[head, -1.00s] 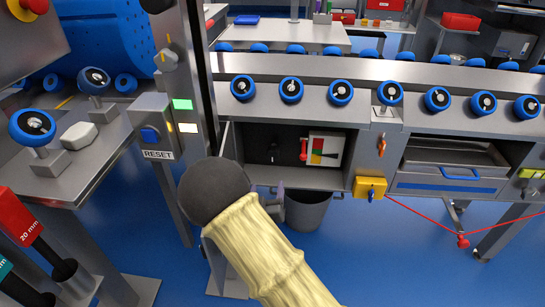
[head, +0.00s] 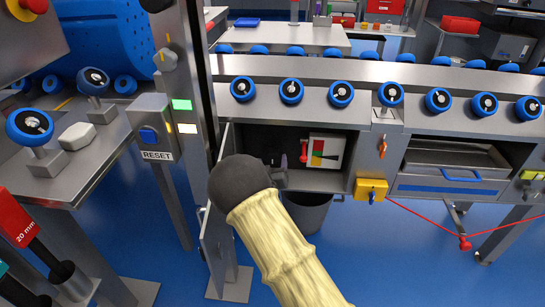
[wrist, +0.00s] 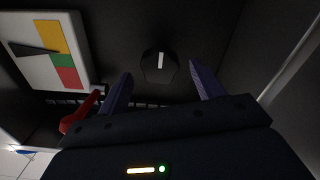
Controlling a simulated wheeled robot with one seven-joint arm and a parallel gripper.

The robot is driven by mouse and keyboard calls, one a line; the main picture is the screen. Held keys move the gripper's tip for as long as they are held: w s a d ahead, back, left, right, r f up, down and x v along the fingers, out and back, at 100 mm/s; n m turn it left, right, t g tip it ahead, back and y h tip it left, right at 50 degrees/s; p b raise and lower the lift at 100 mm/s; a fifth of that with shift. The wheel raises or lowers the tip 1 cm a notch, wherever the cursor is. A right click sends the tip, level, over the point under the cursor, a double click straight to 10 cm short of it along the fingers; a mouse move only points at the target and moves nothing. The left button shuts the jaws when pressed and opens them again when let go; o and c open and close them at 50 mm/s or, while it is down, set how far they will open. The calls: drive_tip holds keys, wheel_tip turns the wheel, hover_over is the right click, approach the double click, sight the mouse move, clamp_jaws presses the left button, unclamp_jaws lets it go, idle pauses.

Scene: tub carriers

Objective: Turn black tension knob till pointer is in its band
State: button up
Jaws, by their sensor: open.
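The black tension knob (wrist: 160,66) is on the dark back wall of the open compartment, its white mark looking about upright in the wrist view. My gripper (wrist: 162,86) is open, its two purple fingers on either side of the knob's near side, apart from it and empty. In the head view my gripper (head: 281,164) is inside the compartment opening, and the knob is hard to make out behind it. The gauge plate (wrist: 84,72) has yellow, green and red bands. Its black pointer (wrist: 34,49) has its tip near the yellow-green border; I cannot tell which side.
The compartment's grey door (head: 215,240) hangs open on the left. A yellow lock box (head: 370,190) with a red cord is right of the opening. A bin (head: 312,212) stands below.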

sight(273, 158)
drive_tip(key=shift+w+d+b, duration=0.1)
drive_tip(key=shift+w+b, duration=0.2)
drive_tip(key=shift+w, duration=1.95)
drive_tip(key=shift+c, duration=0.5)
drive_tip(key=c, duration=0.9)
drive_tip(key=shift+m, duration=0.4)
drive_tip(key=m, duration=0.3)
drive_tip(key=m+b, duration=0.1)
drive_tip(key=m, duration=0.3)
drive_tip(key=shift+m, duration=0.4)
drive_tip(key=m+b, duration=0.2)
drive_tip(key=m, duration=0.3)
drive_tip(key=shift+d+f, duration=0.1)
drive_tip(key=shift+f, duration=0.05)
drive_tip(key=shift+m+b, duration=0.8)
drive_tip(key=shift+m, duration=1.3)
